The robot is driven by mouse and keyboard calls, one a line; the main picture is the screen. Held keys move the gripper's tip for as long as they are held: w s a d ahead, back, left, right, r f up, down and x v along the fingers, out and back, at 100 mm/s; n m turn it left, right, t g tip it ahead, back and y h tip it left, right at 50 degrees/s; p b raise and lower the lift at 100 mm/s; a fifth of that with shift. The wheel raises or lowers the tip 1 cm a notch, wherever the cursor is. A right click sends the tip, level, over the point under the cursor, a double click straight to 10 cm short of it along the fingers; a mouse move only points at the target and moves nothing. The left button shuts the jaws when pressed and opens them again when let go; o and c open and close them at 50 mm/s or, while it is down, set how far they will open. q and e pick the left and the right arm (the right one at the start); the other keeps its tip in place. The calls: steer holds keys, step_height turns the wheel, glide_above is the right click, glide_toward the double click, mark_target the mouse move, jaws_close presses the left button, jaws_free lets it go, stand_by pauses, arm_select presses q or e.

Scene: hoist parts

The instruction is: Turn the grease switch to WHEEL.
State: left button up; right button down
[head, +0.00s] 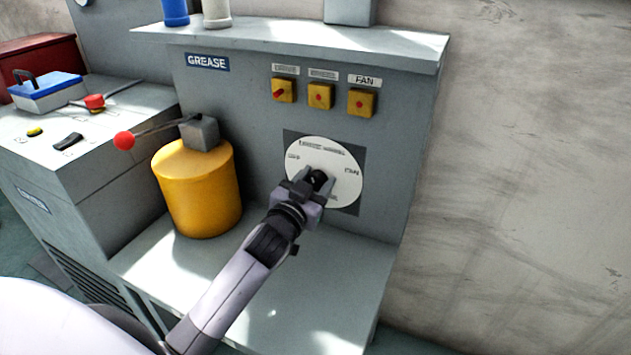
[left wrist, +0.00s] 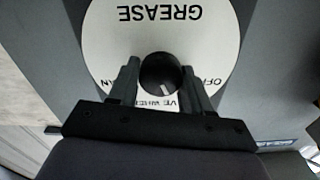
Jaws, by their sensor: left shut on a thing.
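The grease switch is a round white dial (head: 347,182) on a dark square plate, low on the grey panel. Its black knob (head: 319,176) is partly hidden by my left gripper (head: 311,184). The left wrist view shows the knob (left wrist: 160,72) between the two fingers of my left gripper (left wrist: 161,82), which is shut on it. In that view the dial (left wrist: 110,30) is upside down, with GREASE at the top, OFF right, FAN left and a partly covered label ending in WHEEL below. The knob's white mark points down and slightly right, towards that lower label. My right gripper is not in view.
Three small yellow switches (head: 320,96) sit above the dial. A yellow canister (head: 200,190) with a red-balled lever stands to the left on the grey ledge (head: 330,300). A grey shelf (head: 290,42) juts out above. Bare wall lies to the right.

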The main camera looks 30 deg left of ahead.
arm_select(q)
steer(key=shift+r+m+p, duration=0.1)
steer(key=shift+m+p, duration=0.5)
steer(key=shift+m, duration=0.3)
steer(key=shift+m+p, duration=0.5)
steer(key=shift+m, duration=0.7)
steer(key=shift+d+m+p, duration=0.15)
steer(key=shift+m+p, duration=0.4)
steer(key=shift+m, duration=1.75)
steer(key=o, duration=1)
steer(key=shift+f, duration=0.2)
